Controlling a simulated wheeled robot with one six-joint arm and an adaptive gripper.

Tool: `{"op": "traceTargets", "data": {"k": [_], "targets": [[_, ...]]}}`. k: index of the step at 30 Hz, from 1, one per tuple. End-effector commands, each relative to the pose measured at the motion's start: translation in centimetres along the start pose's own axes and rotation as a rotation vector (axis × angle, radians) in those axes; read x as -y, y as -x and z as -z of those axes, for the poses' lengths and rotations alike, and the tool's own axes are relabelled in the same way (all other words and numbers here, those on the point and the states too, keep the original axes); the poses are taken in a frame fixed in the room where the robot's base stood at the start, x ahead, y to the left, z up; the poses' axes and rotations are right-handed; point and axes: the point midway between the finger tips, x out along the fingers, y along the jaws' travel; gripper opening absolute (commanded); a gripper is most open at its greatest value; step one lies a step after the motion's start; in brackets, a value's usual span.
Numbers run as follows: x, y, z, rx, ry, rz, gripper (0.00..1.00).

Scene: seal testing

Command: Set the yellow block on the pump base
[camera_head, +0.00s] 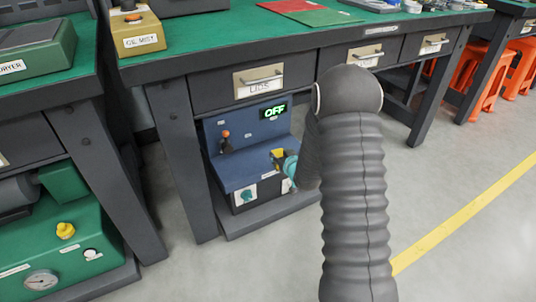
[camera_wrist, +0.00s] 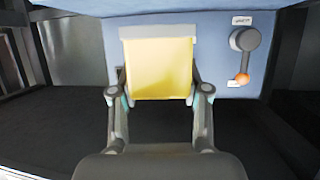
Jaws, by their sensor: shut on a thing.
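The yellow block (camera_wrist: 160,65) is between the two fingers of my gripper (camera_wrist: 159,94), which is shut on it. In the head view a small part of the yellow block (camera_head: 277,155) shows beside the teal parts of my gripper (camera_head: 288,163). They are at the right side of a blue unit (camera_head: 235,178) under the bench, which looks like the pump base. The unit has a lever with an orange knob (camera_head: 226,134) and a display reading OFF. I cannot tell whether the block touches the unit. My arm hides the unit's right edge.
The bench's "LIDS" drawer (camera_head: 258,81) is right above the unit. Dark bench legs stand at either side. A green machine (camera_head: 65,240) stands at the lower left. In the wrist view the lever (camera_wrist: 243,60) is right of the block. Open floor lies to the right.

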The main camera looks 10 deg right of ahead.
Motion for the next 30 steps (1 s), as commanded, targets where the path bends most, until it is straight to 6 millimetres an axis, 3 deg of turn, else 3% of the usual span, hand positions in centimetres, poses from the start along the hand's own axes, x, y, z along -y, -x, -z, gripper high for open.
{"op": "traceTargets", "data": {"k": [1, 6, 12, 16, 20, 30], "targets": [[-1.1, -0.8, 1.7, -0.006, 0.015, 0.024, 0.02], [-4.3, -2.5, 5.1, -0.005, 0.044, 0.100, 0.02], [-8.4, -3.0, 7.4, -0.003, 0.056, 0.134, 0.02], [-9.7, -3.1, 8.0, -0.001, 0.058, 0.142, 0.02], [-8.8, -3.9, 7.5, 0.000, 0.058, 0.146, 0.02], [-2.9, -8.0, 4.8, 0.000, 0.057, 0.146, 0.02]]}}
